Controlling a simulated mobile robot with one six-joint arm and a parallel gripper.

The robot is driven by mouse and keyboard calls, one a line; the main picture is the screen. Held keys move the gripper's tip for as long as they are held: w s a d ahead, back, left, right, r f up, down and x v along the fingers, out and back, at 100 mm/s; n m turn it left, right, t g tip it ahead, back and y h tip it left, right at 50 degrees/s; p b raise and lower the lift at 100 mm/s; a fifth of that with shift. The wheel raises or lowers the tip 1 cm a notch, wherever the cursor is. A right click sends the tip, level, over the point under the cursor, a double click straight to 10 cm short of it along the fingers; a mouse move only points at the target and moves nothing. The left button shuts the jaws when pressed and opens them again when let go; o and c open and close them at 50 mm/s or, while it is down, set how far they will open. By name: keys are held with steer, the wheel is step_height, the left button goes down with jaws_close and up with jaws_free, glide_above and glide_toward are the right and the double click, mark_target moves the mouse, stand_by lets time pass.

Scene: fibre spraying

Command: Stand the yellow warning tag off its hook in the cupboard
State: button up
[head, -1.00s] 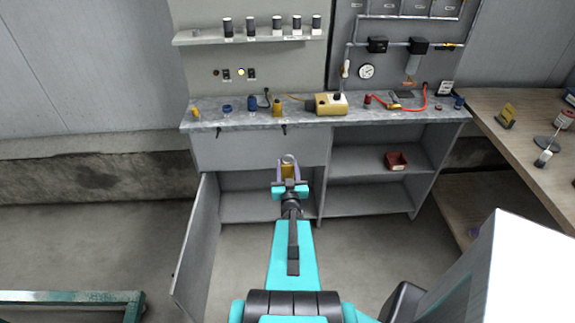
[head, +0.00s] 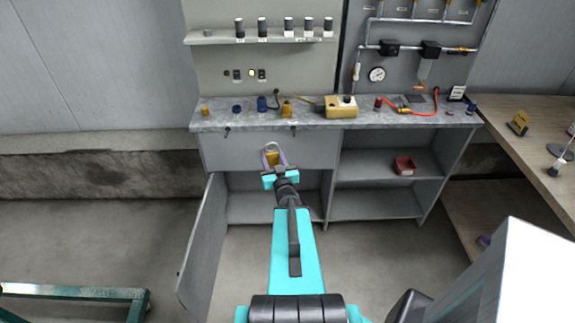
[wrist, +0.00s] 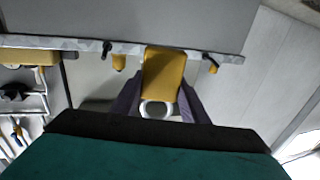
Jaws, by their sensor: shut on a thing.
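My gripper (head: 275,165) is shut on the yellow tag (head: 272,158), which has a pale ring at one end. The tag and ring also show between the two purple fingers in the wrist view (wrist: 164,75). In the head view, the gripper and tag appear in front of the cupboard's upper left panel, just below the worktop, with the ring at the top. The cupboard (head: 262,207) has an open lower left bay, and its door (head: 203,245) stands swung open to the left. No hook can be made out inside the bay.
The worktop (head: 215,121) carries several small fittings and a yellow box (head: 340,107). A red bin (head: 404,165) sits on the right bay's shelf. A wooden table (head: 545,170) stands at right. Green rails (head: 75,292) lie at lower left.

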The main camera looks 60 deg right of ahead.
steer(key=w+a+r+n+t+y+b, duration=0.1)
steer(key=w+a+r+n+t+y, duration=0.1)
steer(key=w+a+r+n+y, duration=0.35)
steer(key=w+a+r+n+t+y+b, duration=0.1)
steer(key=w+a+r+n+t+y, duration=0.15)
steer(key=w+a+y, duration=0.6)
steer(key=w+a+n+g+y, duration=0.1)
steer(key=a+n+g+y, duration=0.1)
steer(key=a, duration=0.8)
steer(key=w+a+r+n+g+y+b, duration=0.1)
steer(key=a+n+y, duration=0.4)
steer(key=a, duration=0.6)
steer(key=w+a+n+g+y+b, duration=0.1)
steer(key=a+n+g+y, duration=0.3)
steer(key=a, duration=0.6)
steer(key=shift+w+a+r+g+y, duration=0.4)
steer(key=shift+w+g+y, duration=0.15)
steer(key=shift+w+y, duration=0.2)
steer(key=shift+s, duration=0.1)
